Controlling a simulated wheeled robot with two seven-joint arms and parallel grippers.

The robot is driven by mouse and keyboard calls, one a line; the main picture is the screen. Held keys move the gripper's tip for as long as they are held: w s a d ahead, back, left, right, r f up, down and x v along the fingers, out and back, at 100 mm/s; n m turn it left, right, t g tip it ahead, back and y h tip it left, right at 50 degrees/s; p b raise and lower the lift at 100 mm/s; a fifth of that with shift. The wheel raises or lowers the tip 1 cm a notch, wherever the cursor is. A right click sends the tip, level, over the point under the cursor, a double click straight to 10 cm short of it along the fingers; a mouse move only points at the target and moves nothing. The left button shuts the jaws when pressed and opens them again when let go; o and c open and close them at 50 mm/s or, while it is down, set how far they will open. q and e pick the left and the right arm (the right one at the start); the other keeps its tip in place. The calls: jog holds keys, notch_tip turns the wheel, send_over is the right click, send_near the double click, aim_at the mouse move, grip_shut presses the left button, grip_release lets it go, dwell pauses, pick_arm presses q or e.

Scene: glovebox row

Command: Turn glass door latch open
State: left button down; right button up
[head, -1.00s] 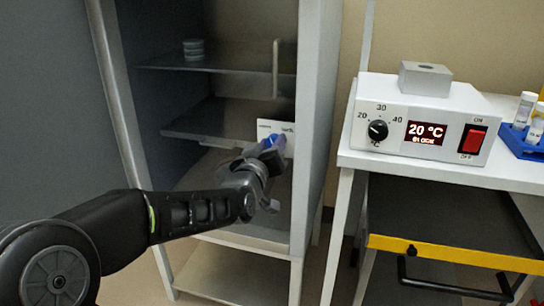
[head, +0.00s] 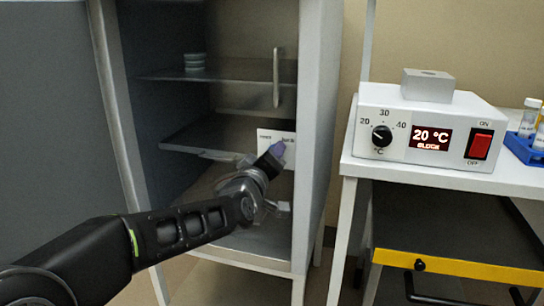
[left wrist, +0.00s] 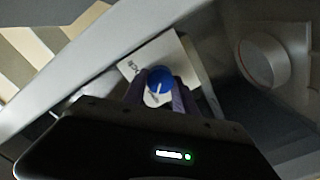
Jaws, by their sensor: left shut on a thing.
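The latch is a round blue knob (left wrist: 160,80) on a white plate, seen in the left wrist view between my fingers. The plate (head: 262,134) also shows in the head view, with small dark lettering, on the right side of the glass door front. My left gripper (head: 277,151) reaches in from the lower left, with its purple-grey fingertips at the plate. In the left wrist view the gripper (left wrist: 160,92) has one finger on each side of the knob and is shut on it. In the head view the fingers hide the knob. My right gripper is not in view.
The cabinet frame (head: 314,130) stands right of the gripper. A vertical handle (head: 276,78) is above the plate. Stacked dishes (head: 194,61) sit on a shelf inside. A bench with a controller box (head: 420,135) reading 20 °C and a blue tube rack (head: 525,147) is at right.

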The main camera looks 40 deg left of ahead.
pick_arm(q)
jog(key=c, duration=1)
grip_release()
jog(key=shift+s, duration=0.1)
jog(key=p+v, duration=0.1)
jog(key=v, duration=0.6)
jog(key=shift+s+d, duration=0.15)
jog(key=shift+s, duration=0.15)
jog(key=shift+f, duration=0.1)
